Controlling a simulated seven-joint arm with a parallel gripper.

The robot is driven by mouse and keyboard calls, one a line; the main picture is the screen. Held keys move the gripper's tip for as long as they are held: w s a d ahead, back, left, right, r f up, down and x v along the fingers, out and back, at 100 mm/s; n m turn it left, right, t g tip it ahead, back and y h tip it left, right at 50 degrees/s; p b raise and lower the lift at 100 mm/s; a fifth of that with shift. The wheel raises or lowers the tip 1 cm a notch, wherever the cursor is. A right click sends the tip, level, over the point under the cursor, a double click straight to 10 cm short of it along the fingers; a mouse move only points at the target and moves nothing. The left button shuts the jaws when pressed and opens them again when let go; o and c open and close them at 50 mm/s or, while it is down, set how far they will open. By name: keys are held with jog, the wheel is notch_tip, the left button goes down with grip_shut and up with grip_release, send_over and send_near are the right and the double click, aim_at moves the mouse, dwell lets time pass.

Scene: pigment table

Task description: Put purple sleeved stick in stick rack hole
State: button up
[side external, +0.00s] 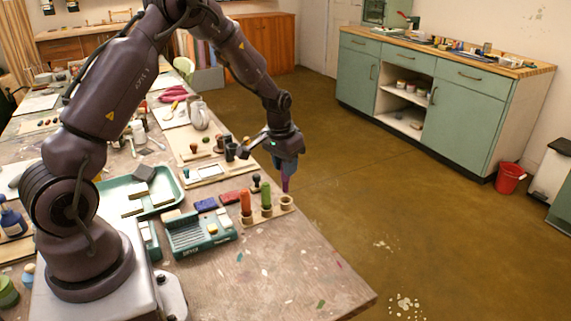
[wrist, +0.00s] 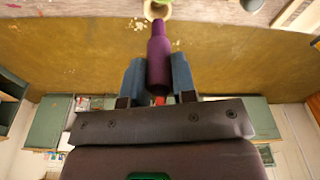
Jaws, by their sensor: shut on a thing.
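The purple sleeved stick (side external: 285,184) hangs upright below my gripper (side external: 287,168) at the table's right edge. My gripper is shut on it. In the wrist view the purple stick (wrist: 158,58) sits between the two blue fingers of my gripper (wrist: 158,76). The stick rack's right-hand hole (side external: 287,203) is just below the stick's lower end. This pale round hole rim (wrist: 157,7) shows at the top of the wrist view, partly covered by the tip. I cannot tell whether the tip has entered it. An orange stick (side external: 246,202) and a green stick (side external: 266,195) stand in the other holes.
A dark-handled stamp (side external: 256,184) stands behind the rack. A green slotted tray (side external: 199,235), a red block (side external: 230,198) and a blue block (side external: 205,205) lie left of it. Open floor lies beyond the table's right edge.

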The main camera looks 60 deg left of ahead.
jog(key=shift+f, duration=0.4)
jog(key=shift+f, duration=0.65)
jog(key=shift+f, duration=0.2)
dwell(0.4)
jog(key=shift+f, duration=0.4)
jog(key=shift+f, duration=0.2)
jog(key=o, duration=1.5)
jog(key=shift+c, duration=0.2)
